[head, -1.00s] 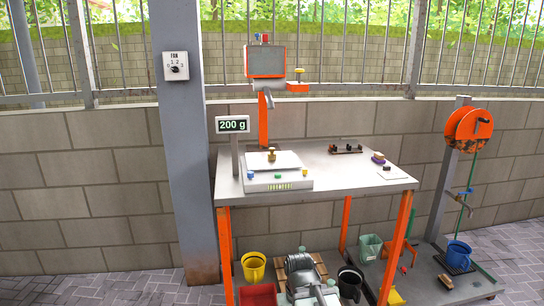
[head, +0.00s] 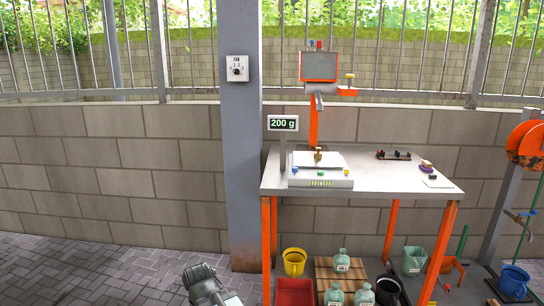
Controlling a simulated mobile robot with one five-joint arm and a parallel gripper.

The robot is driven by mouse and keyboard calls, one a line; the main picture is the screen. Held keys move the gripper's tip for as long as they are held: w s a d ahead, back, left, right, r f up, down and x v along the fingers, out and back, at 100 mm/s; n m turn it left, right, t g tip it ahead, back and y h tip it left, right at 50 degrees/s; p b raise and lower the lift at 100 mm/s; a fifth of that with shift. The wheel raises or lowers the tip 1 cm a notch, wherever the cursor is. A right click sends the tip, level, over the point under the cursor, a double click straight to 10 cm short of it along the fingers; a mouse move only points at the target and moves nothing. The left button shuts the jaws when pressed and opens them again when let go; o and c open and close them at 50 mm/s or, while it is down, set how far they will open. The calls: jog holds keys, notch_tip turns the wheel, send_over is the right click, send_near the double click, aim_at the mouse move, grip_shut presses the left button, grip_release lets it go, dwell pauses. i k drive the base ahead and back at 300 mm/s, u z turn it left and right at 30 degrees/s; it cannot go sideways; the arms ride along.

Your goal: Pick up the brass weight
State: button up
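The brass weight (head: 318,156) is a small golden piece with a knob. It stands upright on the pale plate of the white scale (head: 320,183), on the grey table. The scale's display (head: 283,123), on a post at its left, reads 200 g. A grey ribbed part at the bottom of the view, left of the table, looks like my own arm. It is well below and apart from the weight. I cannot make out my gripper's fingers.
The grey tabletop (head: 375,180) also bears a dark rack (head: 393,155) and a purple-and-tan item (head: 426,166). A grey column (head: 241,180) stands left of the table. Bottles and buckets sit below it. The paving (head: 100,270) at left is clear.

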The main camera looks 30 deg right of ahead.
aim_at(317, 155)
jog(key=u, duration=2.6)
jog(key=k, duration=1.8)
jog(key=z, duration=1.1)
jog(key=i, duration=1.65)
jog(key=u, duration=0.05)
